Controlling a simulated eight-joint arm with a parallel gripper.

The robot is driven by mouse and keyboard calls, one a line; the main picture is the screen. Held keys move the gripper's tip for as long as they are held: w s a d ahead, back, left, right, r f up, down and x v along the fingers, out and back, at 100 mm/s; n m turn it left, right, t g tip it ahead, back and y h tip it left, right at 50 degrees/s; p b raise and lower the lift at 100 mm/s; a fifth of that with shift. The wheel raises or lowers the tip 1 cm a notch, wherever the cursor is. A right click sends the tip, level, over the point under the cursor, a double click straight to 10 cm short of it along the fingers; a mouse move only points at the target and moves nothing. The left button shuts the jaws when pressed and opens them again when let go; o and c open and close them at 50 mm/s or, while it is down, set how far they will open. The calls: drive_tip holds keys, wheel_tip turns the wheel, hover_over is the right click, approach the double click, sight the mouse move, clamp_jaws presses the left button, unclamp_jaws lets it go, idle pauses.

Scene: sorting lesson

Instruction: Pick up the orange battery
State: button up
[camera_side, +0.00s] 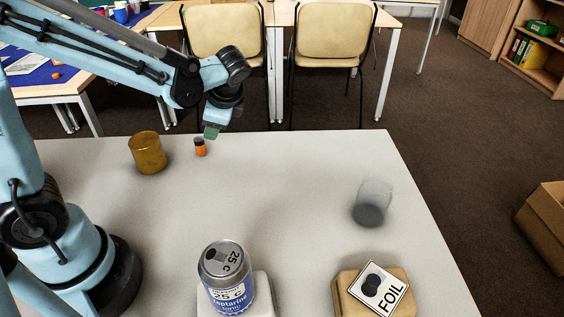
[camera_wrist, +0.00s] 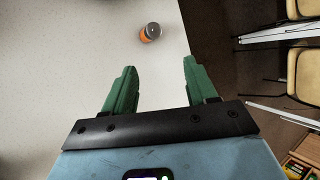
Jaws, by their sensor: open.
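The orange battery (camera_side: 200,149) stands upright on the grey-white table, near its far edge; it is small, with an orange body and a dark top. In the wrist view the battery (camera_wrist: 150,33) lies beyond the fingertips, roughly between their lines, apart from both. My gripper (camera_side: 211,132) is above the table close to the battery, a little higher and to its right in the side view. In the wrist view its two green fingers (camera_wrist: 160,70) are spread apart with nothing between them.
An amber cup (camera_side: 148,155) stands just left of the battery. A clear cup with dark contents (camera_side: 371,203) is at the right. A can (camera_side: 226,278) and a block with a FOIL card (camera_side: 380,290) are at the front. The table's (camera_side: 290,200) middle is clear.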

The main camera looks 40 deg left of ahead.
sight(196, 152)
drive_tip(key=a+f+m+g+y, duration=0.1)
drive_tip(key=f, duration=0.1)
drive_tip(key=w+f+m+g+y, duration=0.1)
drive_tip(key=f+g+y, duration=0.1)
drive_tip(key=a+f+m+g+y, duration=0.1)
drive_tip(key=m+y, duration=0.1)
drive_tip(key=shift+w+a+f, duration=0.25)
drive_tip(key=shift+a+f, duration=0.1)
drive_tip(key=shift+f, duration=0.05)
drive_tip(key=shift+s+f+m+g+y, duration=0.3)
drive_tip(key=shift+f+g+y, duration=0.1)
drive_tip(key=shift+f+g, duration=0.4)
drive_tip(key=x, duration=0.7)
drive_tip(key=shift+s+a, duration=0.1)
drive_tip(key=shift+a, duration=0.15)
clamp_jaws()
drive_tip(key=shift+r, duration=0.1)
